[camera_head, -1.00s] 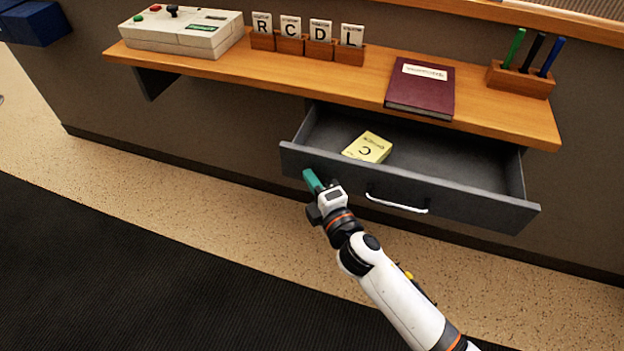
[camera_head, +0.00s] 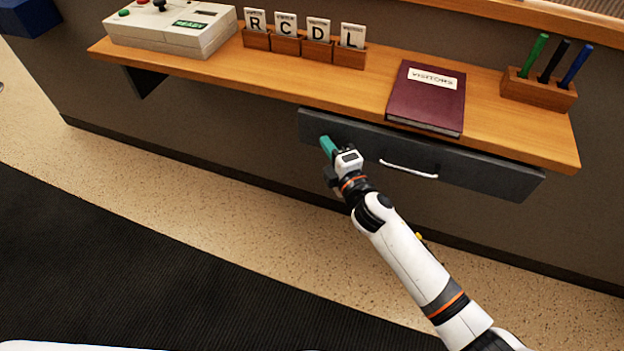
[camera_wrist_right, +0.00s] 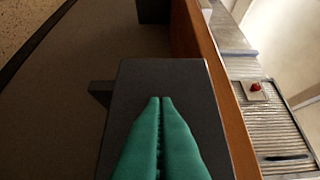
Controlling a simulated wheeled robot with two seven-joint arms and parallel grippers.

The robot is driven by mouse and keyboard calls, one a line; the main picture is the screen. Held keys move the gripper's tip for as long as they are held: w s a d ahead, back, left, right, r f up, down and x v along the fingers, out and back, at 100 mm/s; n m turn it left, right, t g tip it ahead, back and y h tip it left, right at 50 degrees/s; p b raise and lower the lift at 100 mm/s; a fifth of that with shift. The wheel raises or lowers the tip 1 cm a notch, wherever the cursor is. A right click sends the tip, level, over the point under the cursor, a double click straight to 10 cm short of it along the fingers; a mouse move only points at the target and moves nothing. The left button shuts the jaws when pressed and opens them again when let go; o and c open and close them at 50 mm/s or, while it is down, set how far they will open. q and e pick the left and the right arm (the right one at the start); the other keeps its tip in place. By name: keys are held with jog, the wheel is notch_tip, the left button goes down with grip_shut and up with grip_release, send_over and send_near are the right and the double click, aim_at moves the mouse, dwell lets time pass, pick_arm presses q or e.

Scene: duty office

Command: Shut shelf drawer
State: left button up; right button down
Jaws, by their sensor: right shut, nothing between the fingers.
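The dark grey shelf drawer (camera_head: 460,166) is under the wooden shelf, and its inside is hidden in the head view. Its front sits close beneath the shelf's front edge, and I cannot tell whether a small gap is left. A pale bar handle (camera_head: 408,168) is on the front. My right gripper (camera_head: 327,146) is shut and empty, with its green fingertips at the left part of the drawer front. In the right wrist view the closed green fingers (camera_wrist_right: 160,130) point at the grey drawer front (camera_wrist_right: 170,75). Contact looks likely but is not certain. My left gripper is not in view.
The wooden shelf (camera_head: 290,88) holds a white control box (camera_head: 170,28), lettered cards in wooden holders (camera_head: 300,45), a maroon visitors book (camera_head: 427,98) and a pen block (camera_head: 540,90). The floor in front is open, with a black mat (camera_head: 150,270).

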aim_at(334, 137)
jog(key=shift+w+d+r, duration=0.1)
jog(key=shift+w+d, duration=0.1)
jog(key=shift+w, duration=0.35)
jog(key=shift+w+d, duration=0.15)
jog(key=shift+w, duration=0.4)
jog(key=shift+w+d, duration=0.15)
jog(key=shift+w, duration=0.35)
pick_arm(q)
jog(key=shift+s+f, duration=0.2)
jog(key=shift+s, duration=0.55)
pick_arm(e)
jog(key=shift+w+d+r, duration=0.15)
jog(key=shift+r, duration=0.05)
